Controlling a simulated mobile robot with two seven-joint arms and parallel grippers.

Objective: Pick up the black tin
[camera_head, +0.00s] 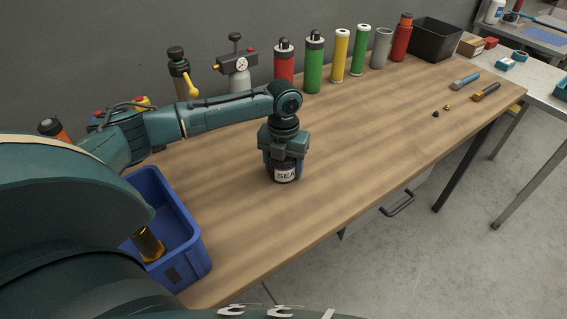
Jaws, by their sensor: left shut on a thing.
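The black tin (284,176) has a white label with dark letters, of which "SEA" shows. It is upright at the middle-left of the wooden table (370,140). My left gripper (284,163) points straight down over the tin and is shut on it, hiding its upper part. I cannot tell whether the tin's base touches the table. My right gripper is not in view.
A blue bin (196,262) with a gold-coloured cylinder (149,244) inside stands at the near left. Several cylinders and pump-like devices line the back wall, with a black crate (436,38) at the far end. The table's middle is clear.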

